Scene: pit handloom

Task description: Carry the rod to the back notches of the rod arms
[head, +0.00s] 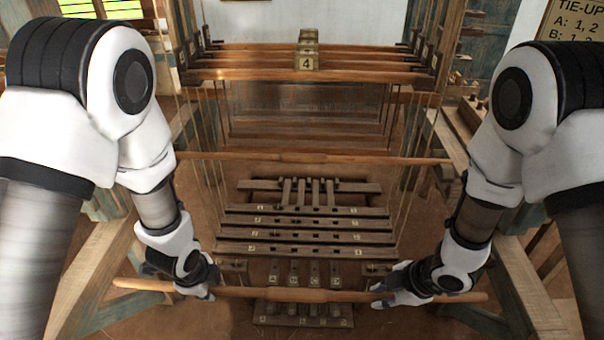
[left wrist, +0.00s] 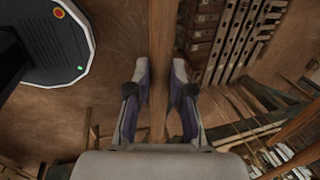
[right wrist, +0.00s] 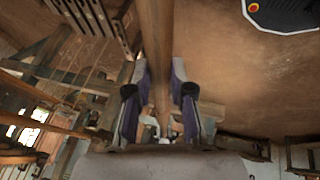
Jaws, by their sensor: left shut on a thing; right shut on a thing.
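A long, slim wooden rod (head: 290,294) lies nearly level across the front of the head view, its ends reaching past both hands. My left gripper (head: 205,291) is shut on the rod left of its middle. My right gripper (head: 383,296) is shut on it right of its middle. In the left wrist view the rod (left wrist: 160,60) runs between the two fingers (left wrist: 161,78). In the right wrist view the rod (right wrist: 156,45) runs between the fingers (right wrist: 160,78) too. I cannot make out the rod arms' back notches for sure.
A second wooden bar (head: 300,157) crosses the loom further back. Numbered harness bars (head: 306,64) hang above. Dark slatted bars (head: 300,235) and treadles (head: 300,313) lie low in the middle. Slanted frame beams stand at the left (head: 98,275) and right (head: 530,285).

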